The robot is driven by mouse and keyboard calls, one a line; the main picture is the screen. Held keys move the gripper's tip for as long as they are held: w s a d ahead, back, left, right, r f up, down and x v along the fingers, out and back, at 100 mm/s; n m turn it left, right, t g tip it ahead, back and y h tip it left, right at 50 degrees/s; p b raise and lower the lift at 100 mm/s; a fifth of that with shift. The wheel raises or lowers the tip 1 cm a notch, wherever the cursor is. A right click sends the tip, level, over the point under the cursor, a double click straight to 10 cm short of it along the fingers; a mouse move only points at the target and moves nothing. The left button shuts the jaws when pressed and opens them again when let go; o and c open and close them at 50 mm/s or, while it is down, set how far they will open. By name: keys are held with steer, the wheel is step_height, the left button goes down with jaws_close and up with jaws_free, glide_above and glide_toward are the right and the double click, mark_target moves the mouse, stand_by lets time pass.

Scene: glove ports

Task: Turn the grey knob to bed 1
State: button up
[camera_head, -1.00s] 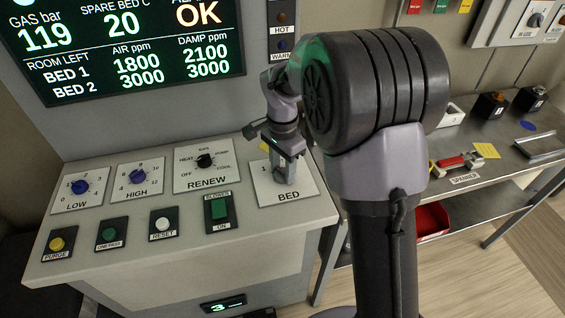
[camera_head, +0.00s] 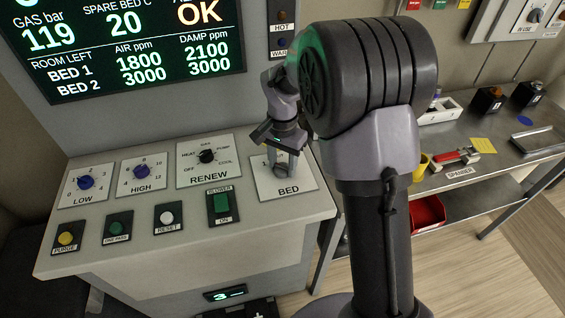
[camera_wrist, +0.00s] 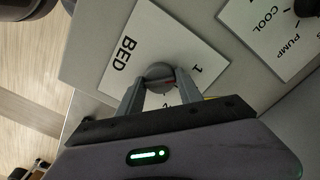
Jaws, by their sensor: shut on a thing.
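The grey knob (camera_wrist: 160,76) sits on the white BED plate (camera_wrist: 130,52) in the wrist view, with the number 1 printed near it. A small red mark shows on the knob's right side, towards the 1 in that view. My gripper (camera_wrist: 160,88) is shut on the knob, one finger on each side. In the head view my gripper (camera_head: 281,165) reaches down onto the BED plate (camera_head: 297,185) at the right of the sloped panel. There the fingers and wrist hide part of the knob and plate.
The RENEW knob (camera_head: 206,156), HIGH knob (camera_head: 141,172) and LOW knob (camera_head: 86,182) are left of the BED plate. The green blower switch (camera_head: 220,204) is close by. A screen (camera_head: 125,45) stands behind. A steel bench (camera_head: 505,150) holding a spanner (camera_head: 455,158) is at right.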

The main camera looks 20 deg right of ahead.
mark_target(282, 166)
steer(key=o, duration=1.4)
steer(key=shift+c, duration=0.2)
step_height(282, 166, up, 17)
steer(key=p, duration=0.6)
steer(key=shift+r, duration=0.15)
